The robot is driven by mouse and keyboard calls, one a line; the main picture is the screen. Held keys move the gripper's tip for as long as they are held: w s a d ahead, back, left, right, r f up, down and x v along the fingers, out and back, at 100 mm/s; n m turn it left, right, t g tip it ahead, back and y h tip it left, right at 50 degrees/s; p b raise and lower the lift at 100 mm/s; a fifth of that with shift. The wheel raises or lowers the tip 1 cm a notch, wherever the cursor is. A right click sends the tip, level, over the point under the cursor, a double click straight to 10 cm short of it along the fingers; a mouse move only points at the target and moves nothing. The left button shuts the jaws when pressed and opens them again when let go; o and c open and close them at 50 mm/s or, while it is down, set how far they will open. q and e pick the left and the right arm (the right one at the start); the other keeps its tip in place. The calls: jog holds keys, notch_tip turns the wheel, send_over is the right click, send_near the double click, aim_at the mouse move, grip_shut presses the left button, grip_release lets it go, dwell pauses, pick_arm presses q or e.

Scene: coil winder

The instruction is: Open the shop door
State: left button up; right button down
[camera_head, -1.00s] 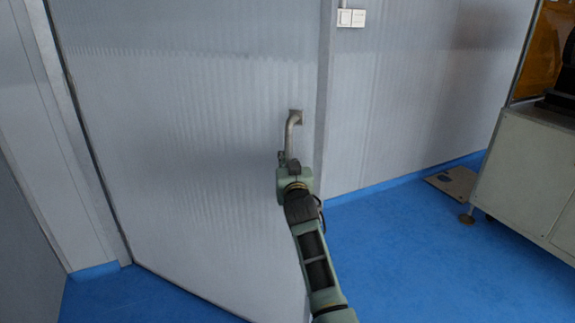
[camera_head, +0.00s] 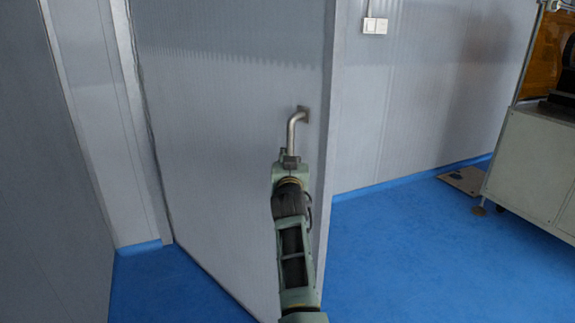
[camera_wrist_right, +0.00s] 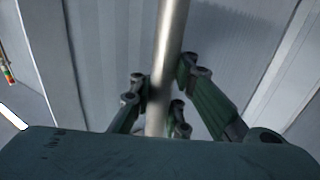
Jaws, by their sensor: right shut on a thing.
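The shop door (camera_head: 220,130) is a grey ribbed panel that stands ajar, angled out from the wall. Its metal handle (camera_head: 292,134) sits near the door's right edge, bent at the top where it meets the panel. My right gripper (camera_head: 289,160) is at the lower part of the handle. In the right wrist view the handle bar (camera_wrist_right: 168,50) runs between the fingers of my right gripper (camera_wrist_right: 160,95), which are closed around it. The head view does not show the finger contact clearly. My left gripper is not in view.
A light switch (camera_head: 375,25) is on the wall right of the door. A pale machine cabinet (camera_head: 530,165) stands at the right, with a flat plate (camera_head: 465,180) on the floor near it. Blue floor (camera_head: 400,250) lies clear right of the door.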

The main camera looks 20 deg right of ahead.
jog(key=shift+s+d+f, duration=0.3)
jog(key=shift+d+f, duration=0.05)
jog(key=shift+f, duration=0.05)
jog(key=shift+d, duration=0.1)
jog(key=c, duration=2.4)
grip_release()
jog(key=o, duration=0.4)
jog(key=shift+s+d+r, duration=0.1)
jog(key=shift+s+d, duration=0.05)
jog(key=shift+s, duration=0.15)
jog(key=o, duration=0.3)
jog(key=shift+s+d, duration=0.1)
jog(key=shift+o, duration=0.3)
jog(key=shift+r, duration=0.15)
